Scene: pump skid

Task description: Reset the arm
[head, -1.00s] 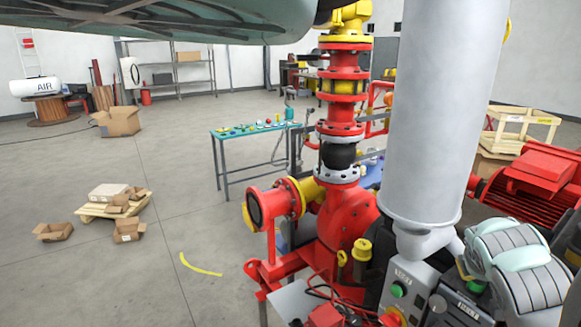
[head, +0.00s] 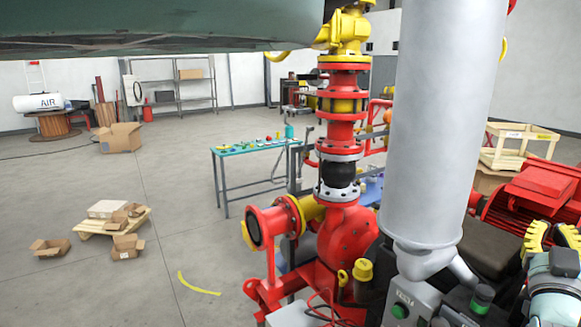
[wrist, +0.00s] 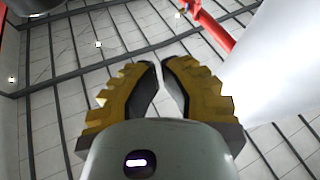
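My gripper (head: 551,228) is at the right edge of the head view, with its yellow ribbed fingers pointing up. In the wrist view my gripper (wrist: 160,63) shows both fingers leaning together, with their tips almost meeting at a thin gap. Nothing is held between them. The gripper is beside the red motor (head: 540,190), on its near side in the picture; I cannot tell the exact distance. Part of my arm below the gripper is cut off by the frame edge.
A red pump (head: 345,240) with a vertical red and yellow pipe stack (head: 343,105) stands left of my grey column. A control box with a green button (head: 399,311) is low in front. A teal table (head: 225,152) stands behind.

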